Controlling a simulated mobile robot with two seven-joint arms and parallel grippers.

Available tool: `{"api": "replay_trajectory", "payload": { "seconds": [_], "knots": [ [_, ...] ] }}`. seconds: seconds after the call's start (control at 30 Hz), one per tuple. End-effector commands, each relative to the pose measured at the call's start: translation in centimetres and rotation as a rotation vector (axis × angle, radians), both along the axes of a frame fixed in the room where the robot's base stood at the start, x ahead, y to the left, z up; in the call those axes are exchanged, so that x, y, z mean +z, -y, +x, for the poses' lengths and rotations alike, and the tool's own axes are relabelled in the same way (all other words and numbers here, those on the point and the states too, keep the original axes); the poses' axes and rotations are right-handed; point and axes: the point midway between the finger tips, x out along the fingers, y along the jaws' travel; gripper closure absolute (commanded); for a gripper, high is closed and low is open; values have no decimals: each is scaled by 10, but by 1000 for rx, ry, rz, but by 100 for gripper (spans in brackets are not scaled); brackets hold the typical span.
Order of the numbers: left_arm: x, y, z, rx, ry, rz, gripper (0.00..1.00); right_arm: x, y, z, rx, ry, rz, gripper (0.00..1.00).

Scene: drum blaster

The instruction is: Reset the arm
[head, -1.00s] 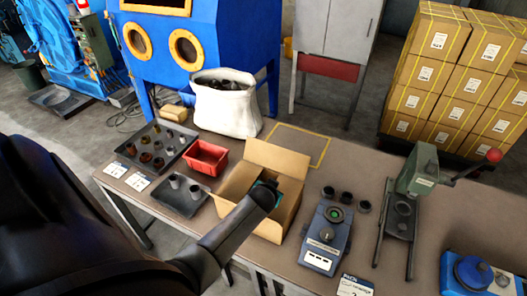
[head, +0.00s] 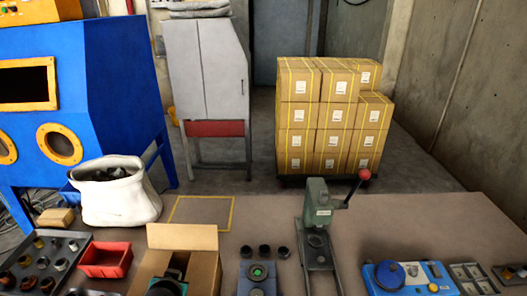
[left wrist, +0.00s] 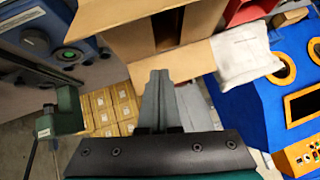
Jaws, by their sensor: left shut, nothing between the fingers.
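My left gripper (left wrist: 160,100) is shut and empty in the left wrist view, its two grey fingers close together. In that view the fingers point toward the open cardboard box (left wrist: 120,45); I cannot tell how far apart they are. In the head view the cardboard box (head: 184,237) stands on the bench at the lower left, flap raised. A dark and teal part, likely of my left arm, shows at its front by the lower edge; the left fingers are not distinguishable there. My right gripper is in neither view.
On the bench are a red bin (head: 105,259), a white sack (head: 115,198), a tray of small parts (head: 40,262), a blue-grey device (head: 258,280), a green lever press (head: 318,215) and a blue unit (head: 405,278). Stacked cartons (head: 330,115) stand behind. Bench right of the press is partly clear.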

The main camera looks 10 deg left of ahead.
Motion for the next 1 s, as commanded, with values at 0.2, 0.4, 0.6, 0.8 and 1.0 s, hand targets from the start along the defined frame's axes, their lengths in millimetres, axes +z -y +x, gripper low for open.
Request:
{"api": "replay_trajectory", "payload": {
  "seconds": [0.2,0.4,0.6,0.8,1.0],
  "knots": [
    [5,26,-24,-34,-66,-27,100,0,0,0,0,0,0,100],
    [22,84,-83,-125,-221,-97,100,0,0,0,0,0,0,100],
    [40,123,-128,-207,-331,-156,100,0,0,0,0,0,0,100],
    [56,149,-163,-273,-410,-198,100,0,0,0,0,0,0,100],
    [72,169,-194,-333,-475,-235,100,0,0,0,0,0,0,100]
  ]
}}
